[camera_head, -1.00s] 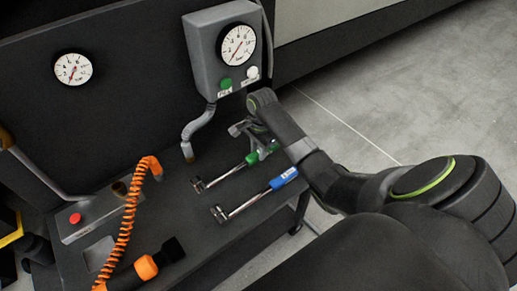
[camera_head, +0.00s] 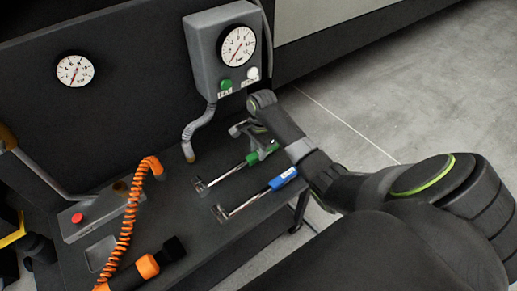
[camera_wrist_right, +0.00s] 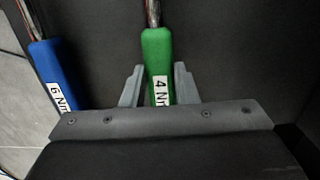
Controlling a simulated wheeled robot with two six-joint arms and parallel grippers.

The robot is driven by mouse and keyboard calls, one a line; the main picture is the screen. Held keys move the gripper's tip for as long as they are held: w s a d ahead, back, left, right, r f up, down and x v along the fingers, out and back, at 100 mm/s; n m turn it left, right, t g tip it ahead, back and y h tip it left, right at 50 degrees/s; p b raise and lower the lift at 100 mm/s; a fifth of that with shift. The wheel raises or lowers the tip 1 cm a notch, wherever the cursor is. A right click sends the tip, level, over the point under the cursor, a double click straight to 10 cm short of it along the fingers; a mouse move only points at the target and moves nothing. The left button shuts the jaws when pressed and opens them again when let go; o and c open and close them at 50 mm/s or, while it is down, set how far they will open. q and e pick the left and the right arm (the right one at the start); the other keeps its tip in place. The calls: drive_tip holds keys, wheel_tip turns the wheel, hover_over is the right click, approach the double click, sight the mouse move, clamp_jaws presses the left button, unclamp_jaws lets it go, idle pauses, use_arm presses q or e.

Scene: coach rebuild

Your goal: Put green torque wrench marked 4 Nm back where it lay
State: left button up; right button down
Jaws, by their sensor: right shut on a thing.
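The green torque wrench (camera_head: 232,170) shows on the dark bench top, its steel shaft pointing to the lower left. Its green handle, marked 4 Nm, shows in the right wrist view (camera_wrist_right: 158,60) between the two grey fingers. My right gripper (camera_wrist_right: 159,72) is shut on that handle. In the head view my right gripper (camera_head: 254,138) covers part of the handle's far end. The wrench is at or very near bench level; I cannot tell if it touches. A blue torque wrench (camera_head: 283,179), marked 6 Nm (camera_wrist_right: 55,85), lies beside it. My left gripper is not in view.
A grey gauge box (camera_head: 208,62) with green and white buttons stands behind the wrenches. A bent grey pipe (camera_head: 197,124) hangs from it. An orange coiled hose (camera_head: 127,225) and an orange-black tool (camera_head: 147,266) are at left, near a red-button box (camera_head: 72,232).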

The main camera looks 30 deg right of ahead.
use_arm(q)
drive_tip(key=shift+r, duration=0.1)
use_arm(e)
drive_tip(key=shift+f, duration=0.1)
drive_tip(key=c, duration=1.1)
unclamp_jaws()
drive_tip(key=shift+o, duration=0.2)
drive_tip(key=shift+r, duration=0.2)
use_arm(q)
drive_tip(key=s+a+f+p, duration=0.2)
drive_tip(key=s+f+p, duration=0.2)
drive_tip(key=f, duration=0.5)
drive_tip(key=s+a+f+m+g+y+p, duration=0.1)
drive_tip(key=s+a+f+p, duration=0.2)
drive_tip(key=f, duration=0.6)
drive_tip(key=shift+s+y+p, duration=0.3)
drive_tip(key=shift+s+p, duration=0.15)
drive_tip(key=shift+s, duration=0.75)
use_arm(e)
wheel_tip(320, 180, up, 17)
drive_tip(key=d, duration=0.1)
drive_tip(key=shift+f, duration=0.1)
